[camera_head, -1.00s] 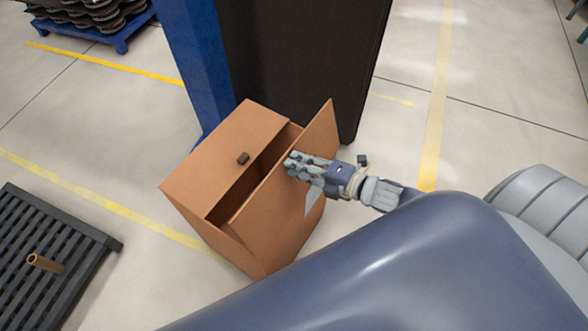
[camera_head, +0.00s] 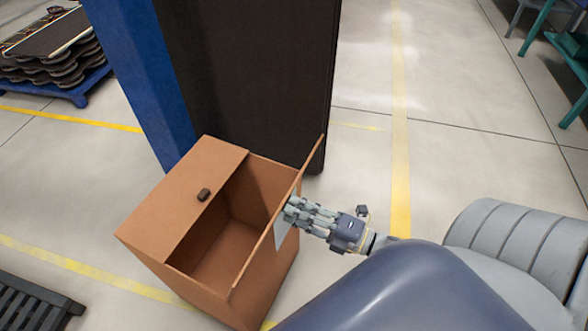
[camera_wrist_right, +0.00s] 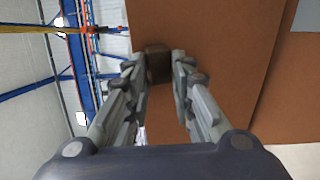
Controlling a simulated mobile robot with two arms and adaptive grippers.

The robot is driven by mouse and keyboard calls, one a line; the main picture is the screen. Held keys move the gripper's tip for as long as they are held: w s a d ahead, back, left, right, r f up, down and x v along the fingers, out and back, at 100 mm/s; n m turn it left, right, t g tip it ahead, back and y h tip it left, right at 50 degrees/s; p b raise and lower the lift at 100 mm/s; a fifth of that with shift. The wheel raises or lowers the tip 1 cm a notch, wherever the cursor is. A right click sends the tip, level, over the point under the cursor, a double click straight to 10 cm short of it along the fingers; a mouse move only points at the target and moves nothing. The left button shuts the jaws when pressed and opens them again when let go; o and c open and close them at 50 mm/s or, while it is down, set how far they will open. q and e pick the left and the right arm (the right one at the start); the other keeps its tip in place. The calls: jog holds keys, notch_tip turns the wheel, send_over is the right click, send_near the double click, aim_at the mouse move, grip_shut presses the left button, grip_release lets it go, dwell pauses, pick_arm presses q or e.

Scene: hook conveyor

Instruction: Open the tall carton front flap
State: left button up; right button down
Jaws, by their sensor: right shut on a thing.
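The tall brown carton (camera_head: 262,278) stands on the floor, its top partly open and its inside showing. Its front flap (camera_head: 307,165) is raised to near upright on the side toward me. The other flap (camera_head: 185,185) lies over the far part of the top and bears a small dark knob (camera_head: 204,195). My right gripper (camera_head: 290,209) is at the front flap's outer face. In the right wrist view, its fingers are shut on a dark brown knob (camera_wrist_right: 158,63) on the flap's brown face. The head view hides this knob. My left gripper is out of view.
A blue post (camera_head: 150,80) and a tall dark panel (camera_head: 245,80) stand close behind the carton. A black slatted pallet (camera_head: 30,305) is at the lower left. A blue pallet (camera_head: 75,92) holds stacked dark parts.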

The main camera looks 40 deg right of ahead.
jog(key=shift+s+f, duration=0.3)
jog(key=shift+f, duration=0.35)
jog(key=c, duration=1.7)
grip_release()
jog(key=shift+w, duration=0.15)
jog(key=shift+r, duration=0.1)
jog(key=v, duration=1.2)
jog(key=shift+r, duration=0.25)
jog(key=shift+w, duration=0.1)
